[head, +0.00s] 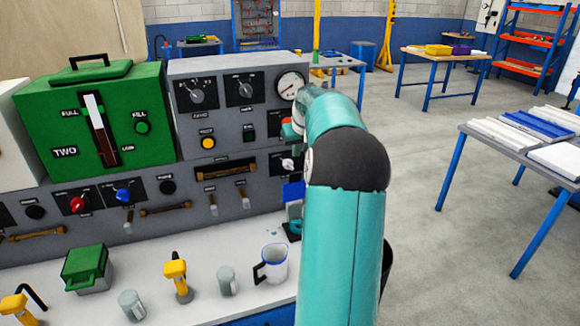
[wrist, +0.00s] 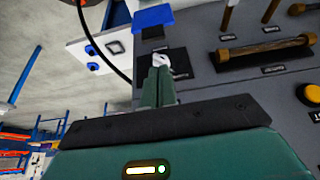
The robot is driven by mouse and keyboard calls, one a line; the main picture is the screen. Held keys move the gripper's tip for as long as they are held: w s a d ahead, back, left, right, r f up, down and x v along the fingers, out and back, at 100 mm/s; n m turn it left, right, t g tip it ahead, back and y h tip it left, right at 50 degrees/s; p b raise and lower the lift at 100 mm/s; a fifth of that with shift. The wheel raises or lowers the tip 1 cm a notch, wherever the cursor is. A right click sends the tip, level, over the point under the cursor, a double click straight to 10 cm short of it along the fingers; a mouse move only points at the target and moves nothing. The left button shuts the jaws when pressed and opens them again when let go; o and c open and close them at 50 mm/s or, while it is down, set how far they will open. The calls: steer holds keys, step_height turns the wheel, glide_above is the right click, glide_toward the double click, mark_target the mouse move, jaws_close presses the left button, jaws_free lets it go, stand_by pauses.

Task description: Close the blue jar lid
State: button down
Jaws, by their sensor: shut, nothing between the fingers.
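In the head view a blue upright flap (head: 293,192), which looks like the raised jar lid, stands at the console's front, partly behind my arm. A dark blue body (head: 293,226) shows below it, mostly hidden. In the wrist view a blue piece (wrist: 153,20) at the top, beyond the fingertips, is probably the same lid. My gripper (wrist: 159,72) is shut and empty, its green fingers pointing at the grey panel near a pale knob (wrist: 161,61). Whether the fingers touch anything I cannot tell. In the head view my arm hides the gripper.
The grey console (head: 222,150) carries knobs, levers and handles. On the white counter stand a mug (head: 275,262), grey cups (head: 228,281), a yellow-handled tool (head: 177,280) and a green box (head: 86,268). Open floor lies to the right, before a table (head: 500,145).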

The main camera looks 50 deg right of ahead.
glide_above(293, 186)
steer(key=d, duration=0.1)
steer(key=f, duration=0.9)
steer(key=shift+w+f, duration=0.1)
steer(key=shift+w, duration=0.25)
